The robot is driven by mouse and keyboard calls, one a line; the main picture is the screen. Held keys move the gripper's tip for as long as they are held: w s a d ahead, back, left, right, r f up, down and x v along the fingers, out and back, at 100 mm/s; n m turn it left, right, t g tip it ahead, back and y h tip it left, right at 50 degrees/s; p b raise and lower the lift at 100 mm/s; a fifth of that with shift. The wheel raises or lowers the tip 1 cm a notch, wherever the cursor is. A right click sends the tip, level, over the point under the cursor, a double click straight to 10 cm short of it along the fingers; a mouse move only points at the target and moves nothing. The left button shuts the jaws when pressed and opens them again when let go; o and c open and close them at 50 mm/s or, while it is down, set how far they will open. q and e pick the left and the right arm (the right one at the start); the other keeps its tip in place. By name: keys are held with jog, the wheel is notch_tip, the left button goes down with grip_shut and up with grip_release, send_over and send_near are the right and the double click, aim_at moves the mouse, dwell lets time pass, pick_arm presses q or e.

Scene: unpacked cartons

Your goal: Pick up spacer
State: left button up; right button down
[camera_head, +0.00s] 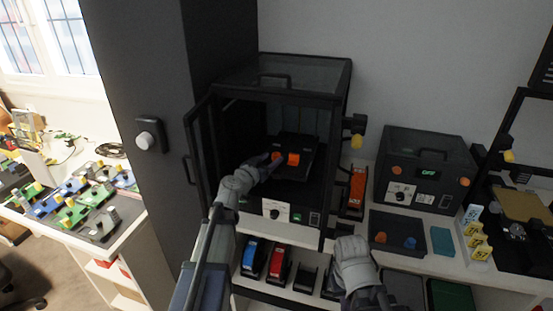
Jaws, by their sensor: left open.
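The word spacer is on nothing that I can read; the likeliest match is a small orange block (293,159) on a dark plate (306,143) inside the open black enclosure (262,94). A second orange patch (277,156) shows just left of it, partly behind my gripper. My left gripper (273,160) reaches in through the open front and is open, with its tips at the orange pieces. Whether it touches them cannot be told.
The enclosure's door (199,150) stands open at left, close to my left arm. Blue and red holders (277,264) sit below. A dark cabinet (140,70) rises at left.

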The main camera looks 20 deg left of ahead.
aim_at(276, 157)
pick_arm(q)
jog(key=x, duration=0.2)
jog(key=shift+w+d, duration=0.15)
jog(key=shift+w, duration=0.25)
jog(key=shift+s, duration=0.1)
grip_shut()
